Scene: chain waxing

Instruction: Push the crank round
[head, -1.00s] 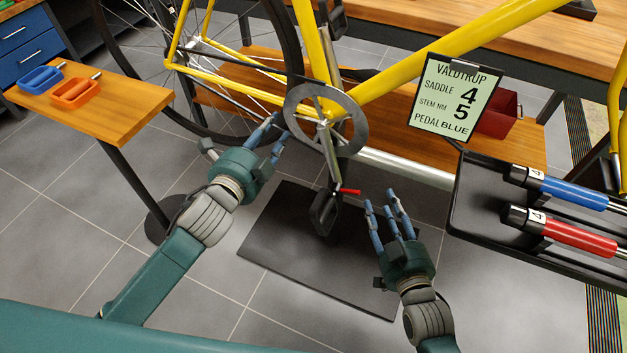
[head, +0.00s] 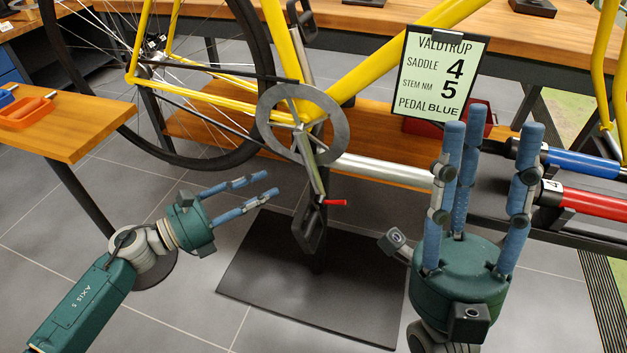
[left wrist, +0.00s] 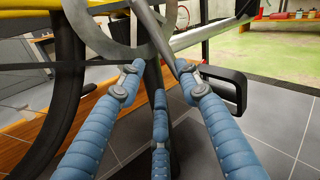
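The crank's steel arm (head: 313,170) hangs down from the grey chainring (head: 266,122) on the yellow bicycle. A black pedal (head: 308,228) is at its lower end, beside a red-tipped part (head: 335,202). Another black pedal (head: 300,14) is at the top. My left gripper (head: 268,185) is open and empty, left of the crank arm and apart from it in the head view. In the left wrist view, the crank arm (left wrist: 152,30) and lower pedal (left wrist: 238,88) appear beyond its spread fingers. My right gripper (head: 490,140) is open and empty, fingers up, right of the crank and close to the camera.
A black mat-like base (head: 265,285) lies under the bicycle. A sign (head: 440,75) and a rack with blue (head: 585,163) and red (head: 600,205) handled tools are at right. A small wooden table (head: 75,140) is at left.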

